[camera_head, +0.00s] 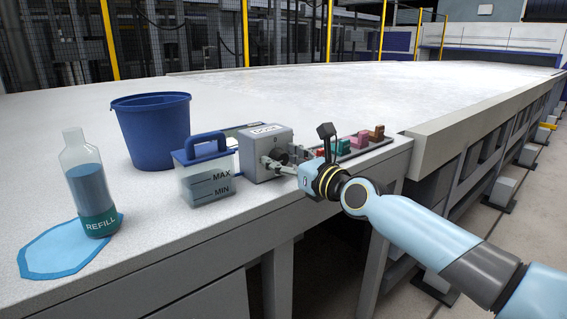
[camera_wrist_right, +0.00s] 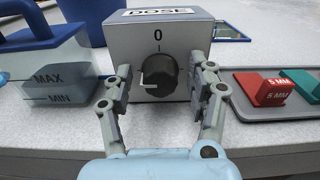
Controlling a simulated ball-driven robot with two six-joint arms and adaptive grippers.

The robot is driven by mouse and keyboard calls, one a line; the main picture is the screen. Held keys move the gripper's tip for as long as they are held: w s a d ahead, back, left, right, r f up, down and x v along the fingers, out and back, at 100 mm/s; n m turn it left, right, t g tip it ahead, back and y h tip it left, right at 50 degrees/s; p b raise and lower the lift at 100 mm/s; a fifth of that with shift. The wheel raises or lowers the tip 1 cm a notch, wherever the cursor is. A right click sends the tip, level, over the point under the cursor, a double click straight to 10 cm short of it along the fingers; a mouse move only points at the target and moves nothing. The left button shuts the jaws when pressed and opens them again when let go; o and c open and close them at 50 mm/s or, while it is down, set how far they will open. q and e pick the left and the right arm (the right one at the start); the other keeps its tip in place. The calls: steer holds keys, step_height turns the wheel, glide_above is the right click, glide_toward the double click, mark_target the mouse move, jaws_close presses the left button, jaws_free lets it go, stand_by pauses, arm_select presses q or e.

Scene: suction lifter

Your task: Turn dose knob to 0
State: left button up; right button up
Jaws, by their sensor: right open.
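The grey dose box (camera_head: 264,140) stands on the table near its front edge. In the right wrist view the box (camera_wrist_right: 190,33) has a "DOSE" label on top and a "0" with a short tick above the knob. The black dose knob (camera_wrist_right: 157,72) sits on its front face, and its white pointer line lies toward the left, away from the 0. My right gripper (camera_wrist_right: 165,76) is open, with one finger on each side of the knob; the left finger looks closer. I cannot tell whether either touches. In the head view the gripper (camera_head: 281,164) partly hides the knob.
Left of the box stand a blue-handled MAX/MIN tank (camera_head: 207,173), a blue bucket (camera_head: 152,128) and a REFILL bottle (camera_head: 88,185) on a blue mat (camera_head: 48,255). Right of it lies a grey tray with red (camera_wrist_right: 265,88), green and brown blocks.

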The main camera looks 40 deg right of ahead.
steer(key=c, duration=1)
steer(key=shift+c, duration=0.2)
steer(key=shift+n, duration=0.3)
